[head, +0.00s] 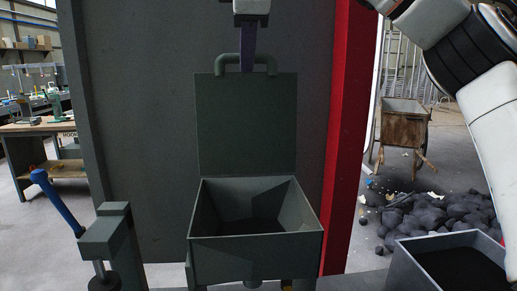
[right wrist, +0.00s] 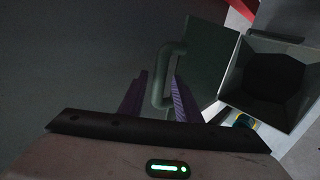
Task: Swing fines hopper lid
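The dark green hopper lid (head: 246,125) stands upright at the back of the open hopper box (head: 255,245). Its tube handle (head: 266,60) is at the top edge. My right gripper (head: 248,68) comes down from above at the handle, its purple finger overlapping the bar. In the right wrist view, the two purple fingers (right wrist: 160,98) are apart, with the handle bar (right wrist: 160,80) between them and gaps visible on both sides. The lid (right wrist: 208,60) and the hopper's dark interior (right wrist: 275,85) also show there. My left gripper is not in view.
A blue-handled lever (head: 57,203) on a green post stands left of the hopper. A grey panel and red post (head: 350,140) rise behind. A grey bin (head: 450,265) is at lower right, with dark rocks (head: 435,215) and a rusty cart (head: 403,128) beyond.

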